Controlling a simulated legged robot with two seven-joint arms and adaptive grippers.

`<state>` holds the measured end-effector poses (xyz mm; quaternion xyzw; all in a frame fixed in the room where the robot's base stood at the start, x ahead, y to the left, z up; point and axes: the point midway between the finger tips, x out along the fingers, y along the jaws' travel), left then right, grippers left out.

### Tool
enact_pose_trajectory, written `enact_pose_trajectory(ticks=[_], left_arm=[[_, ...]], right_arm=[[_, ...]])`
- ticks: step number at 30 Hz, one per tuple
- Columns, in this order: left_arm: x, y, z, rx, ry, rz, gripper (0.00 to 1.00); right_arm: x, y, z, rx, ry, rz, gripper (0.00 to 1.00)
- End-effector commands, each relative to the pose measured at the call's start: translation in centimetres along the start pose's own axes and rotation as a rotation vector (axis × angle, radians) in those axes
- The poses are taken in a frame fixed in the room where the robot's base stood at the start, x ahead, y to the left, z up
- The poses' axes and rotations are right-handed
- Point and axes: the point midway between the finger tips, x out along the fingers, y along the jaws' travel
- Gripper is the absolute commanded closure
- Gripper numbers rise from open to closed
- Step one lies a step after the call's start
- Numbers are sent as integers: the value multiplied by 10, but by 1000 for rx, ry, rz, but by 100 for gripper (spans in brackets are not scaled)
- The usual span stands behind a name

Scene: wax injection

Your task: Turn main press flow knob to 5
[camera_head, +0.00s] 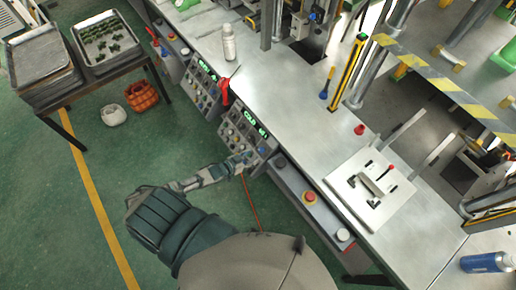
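The nearer control panel (246,136) is on the front of the machine bench, with a lit green display and several small knobs and buttons. A second similar panel (203,83) is farther up the bench front. My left gripper (243,161) is at the lower edge of the nearer panel, close to its lower knobs. Whether it touches a knob, and whether its fingers are open or shut, is too small to tell. The labels are too small to read, so I cannot tell which knob is the main press flow knob. My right gripper is not in view.
The metal bench (290,95) carries a white bottle (228,42) and a white plate fixture (370,188). A red emergency button (309,197) is on the bench front. Tray stacks (40,62) and an orange basket (141,96) are at left. Green floor lies open at lower left.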

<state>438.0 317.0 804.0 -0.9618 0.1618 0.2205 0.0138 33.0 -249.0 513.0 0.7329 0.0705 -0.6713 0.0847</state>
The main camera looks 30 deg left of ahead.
Motion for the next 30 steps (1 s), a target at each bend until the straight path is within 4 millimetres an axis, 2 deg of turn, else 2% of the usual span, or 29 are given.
enact_pose_trajectory(ticks=[7,13,22,30], left_arm=[[-20,9,-6,2,-2,-1,44],[-35,12,-6,2,-3,0,44],[-56,14,-5,-2,-1,1,44],[-76,21,-6,-1,-2,1,44]], right_arm=[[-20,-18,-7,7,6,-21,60],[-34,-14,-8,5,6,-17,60],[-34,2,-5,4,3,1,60],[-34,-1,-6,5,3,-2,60]])
